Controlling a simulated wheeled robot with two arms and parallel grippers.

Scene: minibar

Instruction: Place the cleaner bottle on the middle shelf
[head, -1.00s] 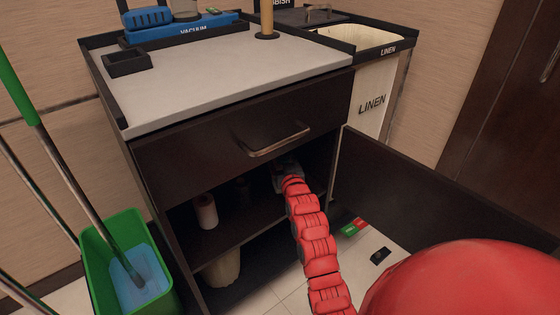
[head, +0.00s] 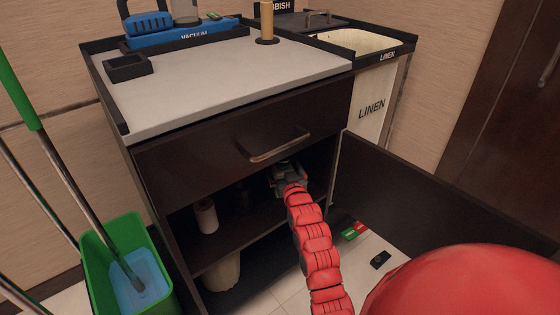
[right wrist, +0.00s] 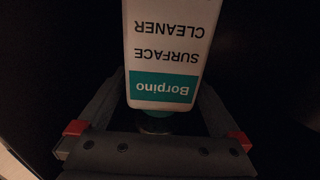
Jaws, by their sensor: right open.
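The cleaner bottle (right wrist: 170,45) shows in the right wrist view, with a white body and a teal label reading Borpino Surface Cleaner upside down. Its dark neck is towards my palm. My right gripper (head: 284,172) is inside the cabinet, at the right of the middle shelf (head: 245,232). Its fingers are open, one on each side of the bottle's lower-frame end, with dark gaps beside it. I cannot make out the bottle in the head view, where the gripper and shadow cover that spot. My left gripper is not in view.
A white roll (head: 205,216) stands on the shelf to the left. The drawer handle (head: 275,148) is above my gripper. The open door (head: 420,195) extends right. A pale bin (head: 222,270) sits below the shelf. A green bucket (head: 98,270) stands at left.

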